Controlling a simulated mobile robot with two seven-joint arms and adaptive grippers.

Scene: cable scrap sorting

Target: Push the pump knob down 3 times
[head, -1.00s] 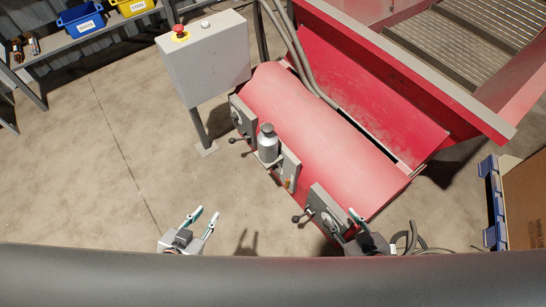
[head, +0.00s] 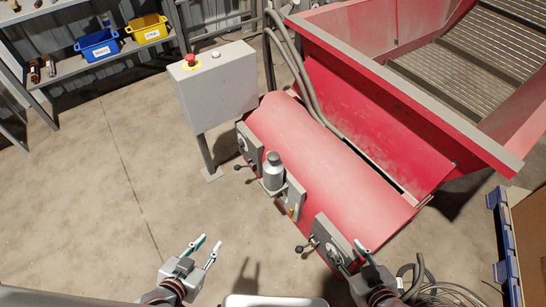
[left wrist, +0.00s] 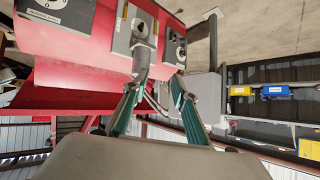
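A grey metal canister (head: 272,178) with a narrower dark knob-like top (head: 273,158) stands upright on a bracket at the front of the red machine in the head view. It looks like the pump; its fine details are too small to tell. My left gripper (head: 209,245) is open and empty, below and left of the canister and well apart from it. Its two spread fingers also show in the left wrist view (left wrist: 153,88). My right gripper (head: 347,250) is open and empty, below and right of the canister, near the machine's lower end panel.
The red machine (head: 330,160) has lever panels (head: 326,238) jutting from its front. A grey control box (head: 218,88) with a red button stands behind left. Blue (head: 98,46) and yellow (head: 146,28) bins sit on a shelf. Cables lie at lower right; the left floor is clear.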

